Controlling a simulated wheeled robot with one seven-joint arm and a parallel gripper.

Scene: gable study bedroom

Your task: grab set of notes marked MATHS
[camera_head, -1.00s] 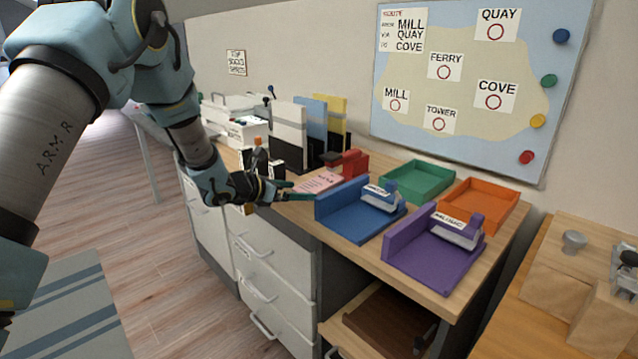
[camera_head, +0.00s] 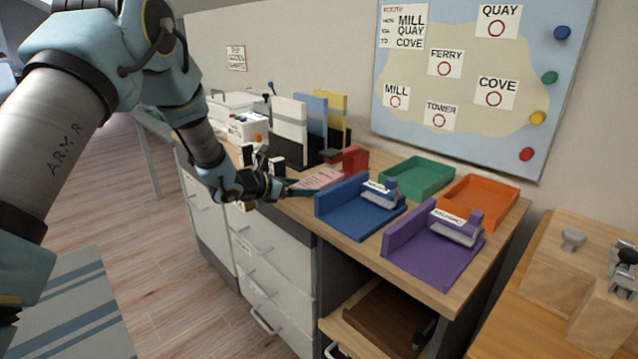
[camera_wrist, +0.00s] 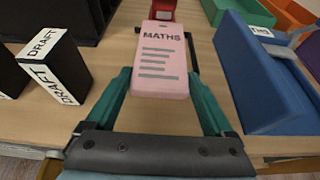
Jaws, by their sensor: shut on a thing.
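The pink set of notes marked MATHS (camera_wrist: 160,62) lies flat near the desk's front edge, label facing up. It also shows in the head view (camera_head: 322,179), partly hidden by my fingers. My gripper (camera_wrist: 161,80) has its green fingers along the left and right sides of the notes and is shut on them. In the head view my gripper (camera_head: 300,189) reaches in from the left. I cannot tell whether the notes are clear of the desk.
Black blocks labelled DRAFT (camera_wrist: 55,66) stand close on the left. A blue tray (camera_head: 352,217) is close on the right, with a purple tray (camera_head: 425,262) beyond. A red object (camera_head: 353,158) is behind the notes. Green (camera_head: 418,180) and orange (camera_head: 482,203) trays stand farther back.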

